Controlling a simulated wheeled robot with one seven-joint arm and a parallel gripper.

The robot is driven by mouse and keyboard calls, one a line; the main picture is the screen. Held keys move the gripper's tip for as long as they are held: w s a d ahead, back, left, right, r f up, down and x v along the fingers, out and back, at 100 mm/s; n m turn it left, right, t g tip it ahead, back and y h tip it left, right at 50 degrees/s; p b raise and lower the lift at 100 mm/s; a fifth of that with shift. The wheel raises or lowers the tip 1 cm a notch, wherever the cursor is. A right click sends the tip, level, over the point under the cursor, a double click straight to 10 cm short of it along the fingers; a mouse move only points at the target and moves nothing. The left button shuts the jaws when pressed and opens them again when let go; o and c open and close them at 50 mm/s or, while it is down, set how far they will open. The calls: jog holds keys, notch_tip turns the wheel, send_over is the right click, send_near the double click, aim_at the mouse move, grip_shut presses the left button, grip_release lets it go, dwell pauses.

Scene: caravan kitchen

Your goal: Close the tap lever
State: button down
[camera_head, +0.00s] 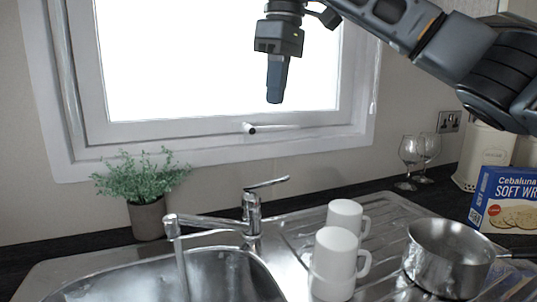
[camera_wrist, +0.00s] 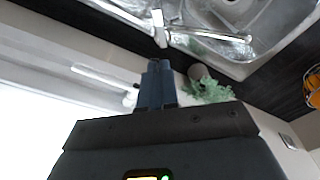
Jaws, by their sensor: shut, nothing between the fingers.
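The tap (camera_head: 215,222) stands at the back of the sink with its spout reaching left over the basin. Its lever (camera_head: 267,183) points right and is tilted slightly up. A stream of water (camera_head: 182,262) appears to run from the spout. In the wrist view the tap (camera_wrist: 205,34) shows at the top, and its lever (camera_wrist: 158,18) points up in the picture. My gripper (camera_head: 275,98) is shut and empty, pointing down in front of the window, above the tap and apart from it. Its shut fingers also show in the wrist view (camera_wrist: 156,72).
A potted plant (camera_head: 147,215) stands left of the tap. White mugs (camera_head: 336,255) stand on the drainer to the right, beside a metal pot (camera_head: 445,257). Wine glasses (camera_head: 409,152) and a blue box (camera_head: 503,200) are further right. The window handle (camera_head: 249,128) juts out behind.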

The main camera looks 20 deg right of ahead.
jog(key=b, duration=0.1)
send_over(274, 179)
notch_tip(274, 179, down, 12)
jog(key=shift+r, duration=0.1)
jog(key=shift+s+d+f, duration=0.15)
jog(key=shift+s+f, duration=0.1)
jog(key=shift+f, duration=0.6)
